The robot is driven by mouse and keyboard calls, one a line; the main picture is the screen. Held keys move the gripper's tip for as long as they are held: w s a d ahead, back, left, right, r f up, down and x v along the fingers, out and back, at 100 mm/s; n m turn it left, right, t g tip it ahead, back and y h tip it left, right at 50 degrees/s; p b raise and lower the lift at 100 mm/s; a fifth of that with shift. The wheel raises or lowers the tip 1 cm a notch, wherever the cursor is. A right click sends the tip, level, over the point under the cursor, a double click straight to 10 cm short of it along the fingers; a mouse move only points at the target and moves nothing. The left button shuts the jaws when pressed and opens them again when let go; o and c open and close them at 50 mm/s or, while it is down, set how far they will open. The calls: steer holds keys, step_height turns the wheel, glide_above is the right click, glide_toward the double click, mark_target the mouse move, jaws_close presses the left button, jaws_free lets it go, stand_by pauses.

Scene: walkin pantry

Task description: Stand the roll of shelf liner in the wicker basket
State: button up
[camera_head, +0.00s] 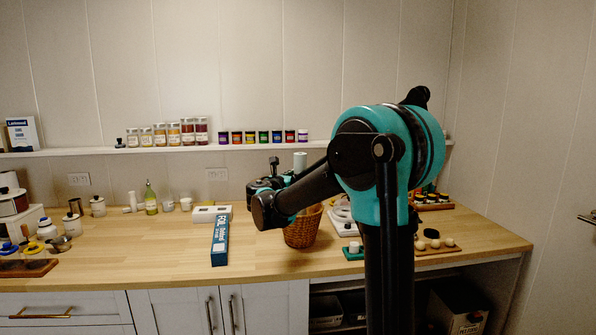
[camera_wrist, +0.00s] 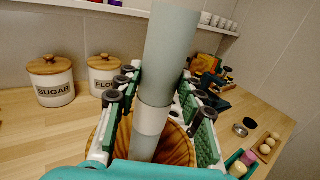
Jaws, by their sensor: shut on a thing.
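The roll of shelf liner (camera_wrist: 168,60) is a pale grey-green tube with a white band. It stands roughly upright between the green-padded fingers of my gripper (camera_wrist: 158,105), which is shut on it. Its top also shows in the head view (camera_head: 300,160), above the arm. The wicker basket (camera_head: 302,231) stands on the counter, partly behind my arm. In the wrist view the basket's woven wall (camera_wrist: 182,148) shows behind and around the lower roll. The roll's bottom end is hidden, so I cannot tell whether it touches the basket floor.
A blue foil box (camera_head: 220,240) lies on the counter left of the basket. White sugar (camera_wrist: 52,82) and flour (camera_wrist: 105,75) canisters stand beyond the basket in the wrist view. Boards with small items (camera_head: 436,246) lie to the right. The left-centre counter front is clear.

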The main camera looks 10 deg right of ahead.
steer(key=shift+f, duration=1.6)
steer(key=o, duration=1.3)
steer(key=shift+o, duration=0.2)
steer(key=v, duration=1.2)
